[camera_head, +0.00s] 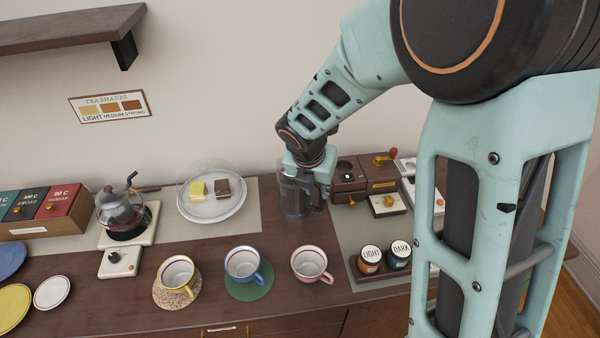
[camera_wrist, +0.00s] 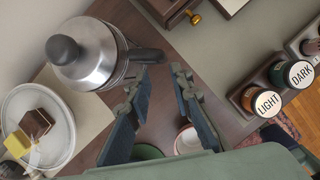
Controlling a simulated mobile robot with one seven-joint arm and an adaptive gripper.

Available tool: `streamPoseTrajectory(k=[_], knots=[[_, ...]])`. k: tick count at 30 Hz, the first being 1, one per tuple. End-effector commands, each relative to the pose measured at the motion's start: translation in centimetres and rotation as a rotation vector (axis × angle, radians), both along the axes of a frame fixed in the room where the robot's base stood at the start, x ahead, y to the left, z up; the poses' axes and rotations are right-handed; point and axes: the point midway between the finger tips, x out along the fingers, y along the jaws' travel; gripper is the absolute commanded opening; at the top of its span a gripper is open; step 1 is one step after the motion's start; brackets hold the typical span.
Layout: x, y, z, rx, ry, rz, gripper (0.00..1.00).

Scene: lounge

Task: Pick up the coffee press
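The coffee press (camera_head: 296,198) stands upright on the counter near the wall, partly hidden by my gripper in the head view. In the wrist view its round metal lid with a dark knob (camera_wrist: 88,55) is at upper left, and its dark handle (camera_wrist: 146,56) points toward my fingers. My gripper (camera_wrist: 160,82) is open, its two fingers apart on either side of the space just before the handle. I see nothing held between them. I cannot tell whether a finger touches the handle. In the head view my gripper's fingertips are hard to make out beside the press.
A plate with two cake pieces (camera_head: 212,208) under a clear cover is left of the press. Several cups, including a pink one (camera_head: 310,264), stand in front. A wooden grinder box (camera_head: 348,180) is close at right, with LIGHT and DARK jars (camera_head: 370,256) nearer the front.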

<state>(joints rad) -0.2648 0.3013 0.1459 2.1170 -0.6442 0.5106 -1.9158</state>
Motion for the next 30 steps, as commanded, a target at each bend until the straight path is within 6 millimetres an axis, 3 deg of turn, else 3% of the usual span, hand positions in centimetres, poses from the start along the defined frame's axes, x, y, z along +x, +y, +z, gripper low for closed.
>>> streamPoseTrajectory(k=[9,17,24,30], knots=[[1.2,-0.5,-3.6,0.007,0.002,-0.024,0.20],[2.0,-0.8,-5.3,0.009,-0.001,-0.024,0.20],[3.2,-1.2,-8.6,0.007,0.002,-0.024,0.20],[3.8,-1.3,-9.8,0.010,-0.002,-0.024,0.20]])
